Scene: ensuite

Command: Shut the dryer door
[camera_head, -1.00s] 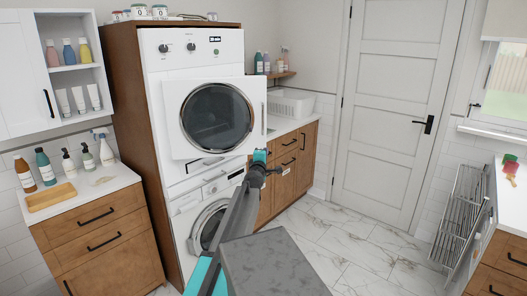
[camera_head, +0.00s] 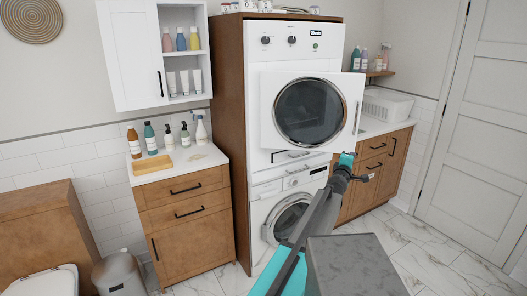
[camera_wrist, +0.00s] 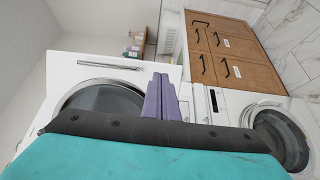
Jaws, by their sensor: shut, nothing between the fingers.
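The dryer (camera_head: 267,42) is the upper white machine of the stack in the tall brown cabinet. Its white door (camera_head: 271,140) with a round dark window stands open, out from the front and past the machine's right edge. The door's upright handle (camera_head: 357,117) is on its right side; in the wrist view the handle (camera_wrist: 108,66) runs across the upper left. My gripper (camera_head: 347,160) is just below the door's lower right corner in the head view. Its purple fingers (camera_wrist: 160,97) are shut and empty, overlapping the door in the wrist view. Contact cannot be told.
A washer (camera_head: 268,215) with a round door is under the dryer. A wooden counter (camera_head: 397,152) with a white basket (camera_head: 388,104) is to the right, and a drawer cabinet (camera_head: 187,225) with bottles to the left. A bin (camera_head: 118,274) is at lower left. Marble floor (camera_head: 440,252) is free at right.

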